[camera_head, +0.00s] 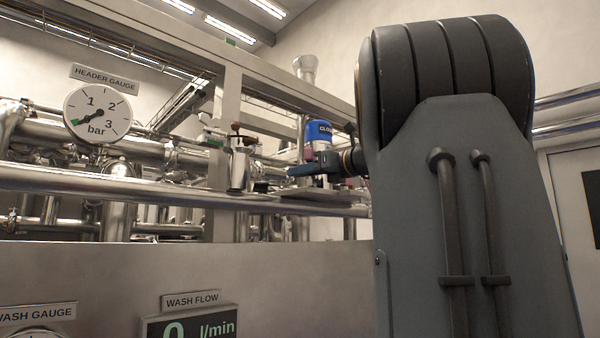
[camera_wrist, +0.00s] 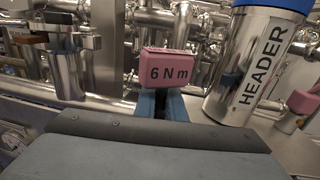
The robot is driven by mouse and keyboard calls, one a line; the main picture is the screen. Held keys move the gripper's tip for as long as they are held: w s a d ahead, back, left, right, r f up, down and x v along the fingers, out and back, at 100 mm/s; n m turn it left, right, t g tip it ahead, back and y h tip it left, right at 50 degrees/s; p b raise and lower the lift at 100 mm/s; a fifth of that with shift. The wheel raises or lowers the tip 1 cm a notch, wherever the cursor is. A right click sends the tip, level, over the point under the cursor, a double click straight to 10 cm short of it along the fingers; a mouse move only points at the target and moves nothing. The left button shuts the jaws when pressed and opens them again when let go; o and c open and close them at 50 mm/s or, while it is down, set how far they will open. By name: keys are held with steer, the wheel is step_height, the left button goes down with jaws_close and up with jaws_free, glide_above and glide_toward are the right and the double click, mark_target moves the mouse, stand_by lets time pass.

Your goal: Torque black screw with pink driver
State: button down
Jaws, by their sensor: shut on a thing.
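The pink driver (camera_wrist: 167,66), a pink block marked "6 N m", sits between the two blue fingers of my gripper (camera_wrist: 161,102) in the wrist view. Its lower part is hidden by my gripper. In the head view my gripper (camera_head: 298,170) is a dark blue shape above the steel ledge, left of my large grey arm link. A small bit of pink (camera_head: 309,154) shows just above it. I cannot make out the black screw in either view.
A steel cylinder marked "HEADER" (camera_wrist: 251,70) with a blue band stands close right of the driver; another pink piece (camera_wrist: 303,101) is at the right edge. A steel post with a brown handle (camera_wrist: 65,62) stands left. Pipes fill the back. The header gauge (camera_head: 97,113) hangs left.

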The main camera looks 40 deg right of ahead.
steer(key=shift+f, duration=0.15)
steer(key=c, duration=1.7)
jaws_free()
steer(key=shift+c, duration=0.2)
steer(key=shift+r+p, duration=0.75)
steer(key=shift+p, duration=0.1)
